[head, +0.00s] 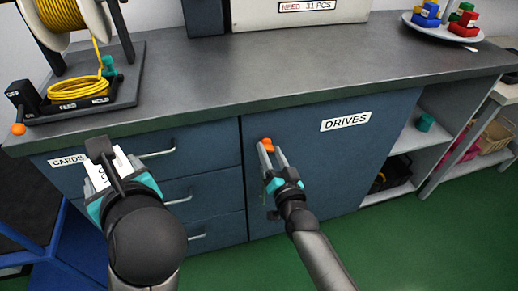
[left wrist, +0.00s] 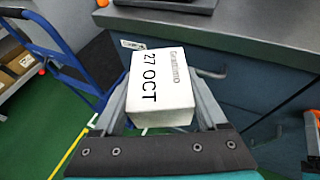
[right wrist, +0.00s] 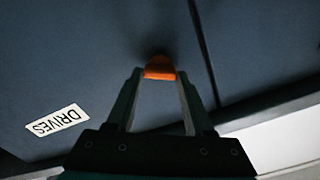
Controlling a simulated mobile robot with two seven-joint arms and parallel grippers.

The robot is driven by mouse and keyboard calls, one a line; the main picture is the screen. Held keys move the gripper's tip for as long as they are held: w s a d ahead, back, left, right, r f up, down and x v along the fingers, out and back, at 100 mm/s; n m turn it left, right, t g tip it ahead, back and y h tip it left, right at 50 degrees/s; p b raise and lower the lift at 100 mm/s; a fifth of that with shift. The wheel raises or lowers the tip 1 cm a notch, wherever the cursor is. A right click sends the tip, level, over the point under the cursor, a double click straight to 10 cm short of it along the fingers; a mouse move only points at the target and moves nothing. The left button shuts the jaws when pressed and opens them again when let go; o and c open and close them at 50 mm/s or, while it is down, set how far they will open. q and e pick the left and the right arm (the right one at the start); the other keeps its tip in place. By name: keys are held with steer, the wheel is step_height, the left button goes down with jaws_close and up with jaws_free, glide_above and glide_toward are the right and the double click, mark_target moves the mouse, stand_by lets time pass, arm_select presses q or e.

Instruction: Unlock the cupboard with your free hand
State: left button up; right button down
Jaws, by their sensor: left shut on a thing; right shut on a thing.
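The cupboard is a blue door (head: 340,165) labelled DRIVES under the grey worktop; it is closed. An orange knob or key (head: 267,145) sits near its upper left edge. My right gripper (head: 270,152) is at the door and shut on this orange piece, which also shows between the fingertips in the right wrist view (right wrist: 159,68). My left gripper (left wrist: 160,110) is shut on a white box (left wrist: 160,88) printed 27 OCT, held in front of the drawers. In the head view the left arm hides most of that box (head: 105,172).
Drawers (head: 195,195) labelled CARDS stand left of the door. On the worktop (head: 250,85) are a yellow cable spool stand (head: 85,95), a white box marked NEED 31 PCS (head: 290,12) and a plate of coloured pieces (head: 445,28). Open shelves (head: 405,140) lie to the right. A blue trolley (left wrist: 50,45) stands at left.

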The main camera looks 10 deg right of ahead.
arm_select(q)
steer(key=shift+r, duration=0.35)
arm_select(e)
steer(key=m, duration=0.2)
steer(key=shift+m, duration=0.4)
arm_select(q)
steer(key=shift+p, duration=0.3)
arm_select(e)
steer(key=m, duration=0.2)
steer(key=shift+d+m, duration=0.1)
steer(key=shift+m, duration=0.3)
steer(key=m, duration=0.3)
steer(key=shift+f, duration=0.15)
arm_select(q)
steer(key=shift+f+b, duration=0.25)
steer(key=shift+b, duration=0.1)
arm_select(e)
steer(key=shift+m, duration=1.6)
steer(key=shift+c, duration=1.4)
jaws_free()
arm_select(q)
step_height(320, 180, up, 2)
steer(key=shift+r+p, duration=0.1)
steer(key=shift+p, duration=1)
arm_select(e)
steer(key=s, duration=1.2)
steer(key=shift+d, duration=0.2)
